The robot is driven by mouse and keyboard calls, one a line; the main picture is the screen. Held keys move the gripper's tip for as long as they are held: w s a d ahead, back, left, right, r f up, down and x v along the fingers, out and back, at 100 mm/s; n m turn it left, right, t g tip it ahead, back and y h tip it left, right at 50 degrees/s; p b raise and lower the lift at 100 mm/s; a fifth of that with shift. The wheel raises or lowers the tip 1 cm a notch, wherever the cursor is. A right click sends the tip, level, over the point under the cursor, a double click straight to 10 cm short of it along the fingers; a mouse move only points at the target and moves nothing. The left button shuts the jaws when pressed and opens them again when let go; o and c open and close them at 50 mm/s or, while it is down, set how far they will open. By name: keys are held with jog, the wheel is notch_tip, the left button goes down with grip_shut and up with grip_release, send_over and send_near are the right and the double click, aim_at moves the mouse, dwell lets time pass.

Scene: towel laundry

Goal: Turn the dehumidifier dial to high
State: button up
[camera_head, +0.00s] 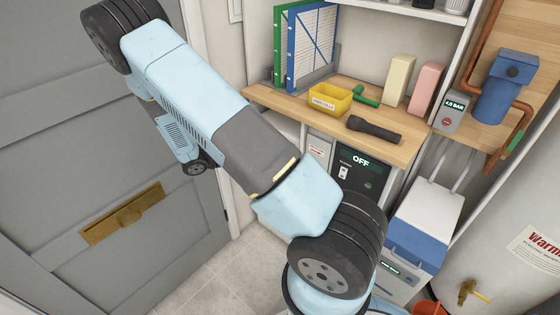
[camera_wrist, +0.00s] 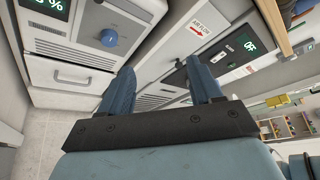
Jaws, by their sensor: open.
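The dehumidifier is a white unit (camera_wrist: 72,75) at the upper left of the wrist view, with a dark display showing a percent sign (camera_wrist: 58,5). Its round blue dial (camera_wrist: 109,38) is on the front panel. I cannot read its setting. My gripper (camera_wrist: 160,65) is open and empty, with two blue fingers apart. The left finger is below and slightly right of the dial in the picture and looks clear of it. In the head view my arm hides the dehumidifier and my gripper.
A panel reading OFF (camera_head: 360,161) is under the wooden shelf (camera_head: 290,97). A white-and-blue box (camera_head: 428,218) and a white tank (camera_head: 500,215) stand right. A grey door (camera_head: 60,150) is left.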

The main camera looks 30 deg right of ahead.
notch_tip(320, 180, down, 14)
jog(key=w+n+t+h, duration=0.2)
jog(key=n+t, duration=0.5)
jog(key=n, duration=0.5)
jog(key=x, duration=1.4)
jog(key=shift+d, duration=0.25)
jog(key=shift+s, duration=0.1)
